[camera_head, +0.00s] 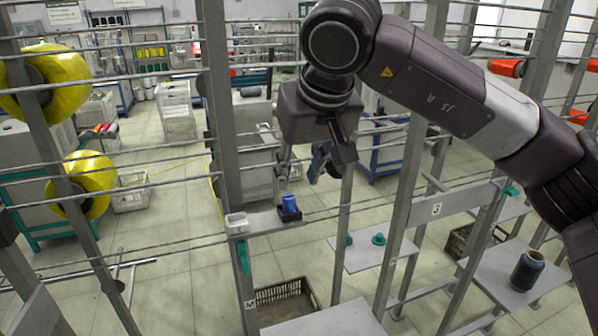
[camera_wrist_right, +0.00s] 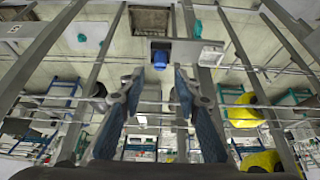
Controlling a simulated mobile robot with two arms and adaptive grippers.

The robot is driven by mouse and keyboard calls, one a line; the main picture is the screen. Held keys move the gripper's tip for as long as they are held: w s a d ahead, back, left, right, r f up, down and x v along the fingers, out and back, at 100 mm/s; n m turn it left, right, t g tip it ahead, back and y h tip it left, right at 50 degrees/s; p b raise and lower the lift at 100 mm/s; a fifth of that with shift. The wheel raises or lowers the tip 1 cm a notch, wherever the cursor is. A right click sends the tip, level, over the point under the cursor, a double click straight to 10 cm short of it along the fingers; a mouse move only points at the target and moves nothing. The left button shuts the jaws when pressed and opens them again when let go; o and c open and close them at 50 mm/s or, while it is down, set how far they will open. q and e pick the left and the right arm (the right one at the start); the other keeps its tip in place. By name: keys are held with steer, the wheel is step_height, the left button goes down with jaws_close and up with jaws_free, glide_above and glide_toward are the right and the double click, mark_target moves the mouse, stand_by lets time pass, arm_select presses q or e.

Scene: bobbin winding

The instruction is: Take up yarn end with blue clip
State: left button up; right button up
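The blue clip (camera_head: 289,204) sits in a small dark holder on a narrow grey shelf (camera_head: 262,222) fixed to the rack. It also shows in the right wrist view (camera_wrist_right: 161,60), just beyond the fingertips. My right gripper (camera_head: 303,172) hangs above the shelf, a little above the clip and apart from it. In the right wrist view its two fingers (camera_wrist_right: 160,82) are spread with nothing between them. My left gripper is not in view. Yellow yarn packages (camera_head: 84,184) sit on the rack at the left.
A small white box (camera_head: 236,222) stands on the shelf left of the clip. Grey posts and thin horizontal rods surround my right gripper. A dark bobbin (camera_head: 527,270) stands on a plate at the right. A crate (camera_head: 283,305) lies below the shelf.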

mark_target(291, 200)
steer(key=b+x, duration=0.3)
steer(key=x, duration=0.4)
steer(key=shift+f, duration=0.25)
steer(key=shift+x, duration=0.8)
steer(key=shift+w, duration=0.1)
jaws_close()
step_height(291, 200, up, 5)
steer(key=p, duration=0.3)
steer(key=shift+f, duration=0.1)
steer(key=shift+f, duration=0.15)
